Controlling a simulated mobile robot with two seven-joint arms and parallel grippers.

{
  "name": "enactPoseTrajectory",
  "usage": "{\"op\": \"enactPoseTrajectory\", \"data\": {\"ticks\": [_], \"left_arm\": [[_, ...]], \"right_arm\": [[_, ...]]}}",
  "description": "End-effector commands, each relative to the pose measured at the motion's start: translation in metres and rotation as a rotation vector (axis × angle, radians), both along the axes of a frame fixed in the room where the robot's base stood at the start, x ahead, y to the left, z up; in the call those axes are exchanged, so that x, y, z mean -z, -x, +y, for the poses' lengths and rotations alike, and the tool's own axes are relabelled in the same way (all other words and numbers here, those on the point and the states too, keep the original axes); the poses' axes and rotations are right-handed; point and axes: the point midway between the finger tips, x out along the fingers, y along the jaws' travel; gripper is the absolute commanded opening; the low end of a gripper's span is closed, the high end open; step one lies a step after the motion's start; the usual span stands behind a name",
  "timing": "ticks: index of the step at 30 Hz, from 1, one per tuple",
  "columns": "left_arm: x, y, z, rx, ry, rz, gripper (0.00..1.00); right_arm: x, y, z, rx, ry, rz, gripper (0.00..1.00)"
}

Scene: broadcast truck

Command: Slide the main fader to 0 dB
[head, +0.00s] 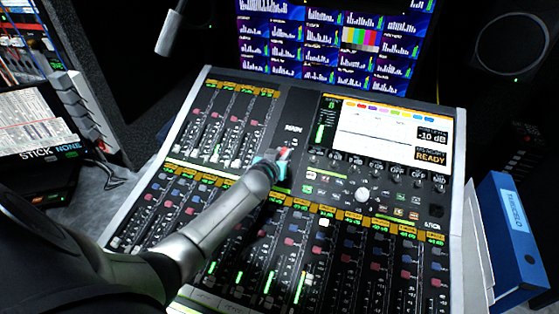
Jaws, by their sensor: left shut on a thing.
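The mixing console (205,78) fills the middle of the head view. Its main fader strip (305,105) is the dark panel marked MAIN, just left of the console screen (375,140). My left gripper (282,155) is at the lower part of this strip, shut on the main fader's cap. The cap is mostly hidden by the gripper; a small red and pale patch shows at the fingertips. The screen reads -10 dB, with READY below it. My right gripper is not in view.
Channel faders stand in rows left of and below the main strip. Knobs and lit buttons lie right of my gripper. A blue binder (515,235) stands at the right. A monitor (335,45) is behind the console. A black box (40,165) labelled STICK NONE is at the left.

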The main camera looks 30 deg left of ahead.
Motion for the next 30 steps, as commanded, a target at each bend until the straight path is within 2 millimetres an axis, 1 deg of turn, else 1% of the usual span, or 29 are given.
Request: {"op": "enactPoseTrajectory", "data": {"ticks": [8,9,15,17,25,30], "left_arm": [[0.000,-0.001,0.000,0.002,0.001,0.000,0.00],[0.000,-0.001,0.000,0.002,0.001,0.000,0.22],[0.000,-0.001,0.000,0.001,0.000,0.000,0.45],[0.000,-0.001,0.000,0.001,0.000,0.000,0.50],[0.000,0.000,0.000,0.001,0.000,0.001,0.50],[-0.005,0.010,-0.003,0.001,0.000,0.002,0.50]], "right_arm": [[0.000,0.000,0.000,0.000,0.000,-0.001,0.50],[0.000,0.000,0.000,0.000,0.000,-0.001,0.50],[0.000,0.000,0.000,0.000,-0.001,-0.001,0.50],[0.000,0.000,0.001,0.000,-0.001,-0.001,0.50],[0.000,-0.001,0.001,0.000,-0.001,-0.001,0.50],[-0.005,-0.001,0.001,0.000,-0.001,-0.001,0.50]]}}
